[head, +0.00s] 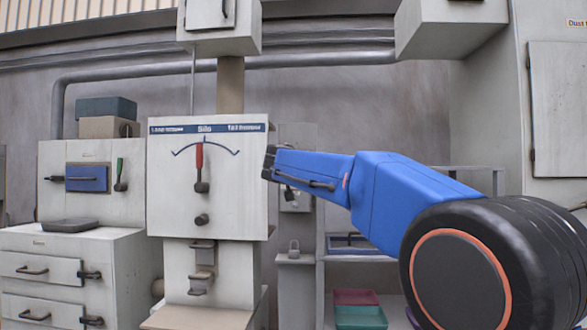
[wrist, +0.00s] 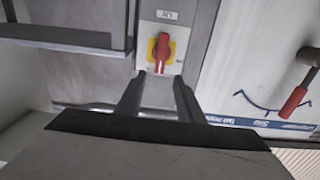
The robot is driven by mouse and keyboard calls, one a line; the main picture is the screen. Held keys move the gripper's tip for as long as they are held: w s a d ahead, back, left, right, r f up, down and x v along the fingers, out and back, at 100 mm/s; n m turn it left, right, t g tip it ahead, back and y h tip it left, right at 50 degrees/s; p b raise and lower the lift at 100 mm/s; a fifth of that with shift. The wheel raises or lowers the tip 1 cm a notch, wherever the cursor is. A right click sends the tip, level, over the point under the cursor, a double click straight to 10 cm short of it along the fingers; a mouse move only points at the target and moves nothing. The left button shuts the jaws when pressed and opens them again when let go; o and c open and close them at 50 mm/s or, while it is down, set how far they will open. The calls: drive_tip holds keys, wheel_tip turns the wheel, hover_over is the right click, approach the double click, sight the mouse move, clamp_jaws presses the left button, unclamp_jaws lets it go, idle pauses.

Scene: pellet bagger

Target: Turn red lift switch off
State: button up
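The red lift switch (wrist: 163,52) is a red rotary handle on a yellow plate, on a pale grey box (wrist: 165,15) with a small label. In the wrist view its handle stands roughly upright in the picture. My gripper (wrist: 159,79) is open and empty, its two dark fingers apart, with the tips just below the switch in that view. I cannot tell whether they touch the box. In the head view my gripper (head: 269,163) is in front of the wall right of the silo panel; the arm hides the red handle, and only part of the switch box (head: 300,202) shows.
The silo panel (head: 165,215) with a red-handled lever (head: 200,165) stands close left of my gripper. A padlock (head: 294,249) sits below the switch box. A shelf (head: 350,257) with coloured bins is at the lower right. A drawer cabinet (head: 120,275) stands at left.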

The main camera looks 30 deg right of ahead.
drive_tip(key=x, duration=0.8)
drive_tip(key=shift+d, duration=0.1)
clamp_jaws()
